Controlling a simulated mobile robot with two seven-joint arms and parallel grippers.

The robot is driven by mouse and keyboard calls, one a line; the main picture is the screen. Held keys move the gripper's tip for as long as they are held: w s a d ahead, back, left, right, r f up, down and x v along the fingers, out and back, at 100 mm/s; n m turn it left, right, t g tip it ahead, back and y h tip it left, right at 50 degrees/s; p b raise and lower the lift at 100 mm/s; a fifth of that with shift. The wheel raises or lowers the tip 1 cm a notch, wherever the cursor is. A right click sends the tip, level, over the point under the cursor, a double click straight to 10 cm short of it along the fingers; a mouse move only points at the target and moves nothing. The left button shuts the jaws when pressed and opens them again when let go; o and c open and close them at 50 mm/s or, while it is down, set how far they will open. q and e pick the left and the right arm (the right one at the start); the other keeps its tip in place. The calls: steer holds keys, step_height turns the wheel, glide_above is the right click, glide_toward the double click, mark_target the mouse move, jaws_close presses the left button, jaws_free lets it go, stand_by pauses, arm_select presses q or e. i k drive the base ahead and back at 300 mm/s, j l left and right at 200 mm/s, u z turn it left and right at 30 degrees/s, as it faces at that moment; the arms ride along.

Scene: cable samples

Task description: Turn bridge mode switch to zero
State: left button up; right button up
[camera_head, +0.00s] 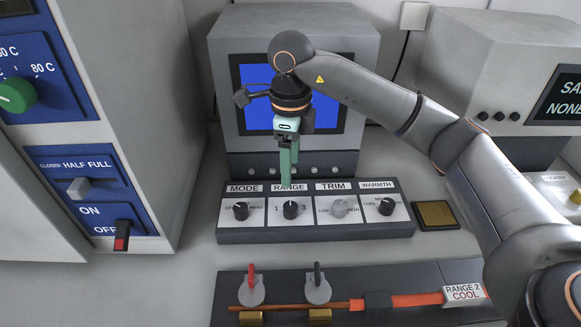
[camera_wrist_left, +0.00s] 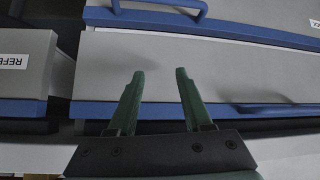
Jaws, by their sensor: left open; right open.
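The control panel (camera_head: 316,232) has knobs labelled MODE, RANGE, TRIM and WARMTH in a row. The black MODE knob (camera_head: 240,210) is at the left end; its small position marks are too small to read fully. My right gripper (camera_head: 287,178) is green and points down, just behind and above the black RANGE knob (camera_head: 290,209). Its fingers overlap in this view, and nothing shows between them. My left gripper (camera_wrist_left: 160,76) shows in the left wrist view, open and empty, in front of grey panels with blue edges. It is not in the head view.
Clamps with red and black levers (camera_head: 251,287) hold a copper cable in front of the panel. A grey unit with a blue screen (camera_head: 250,95) stands behind. A blue-fronted cabinet (camera_head: 85,190) is at left. Bare bench lies between cabinet and panel.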

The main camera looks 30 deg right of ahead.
mark_target(241, 209)
steer(key=k, duration=1)
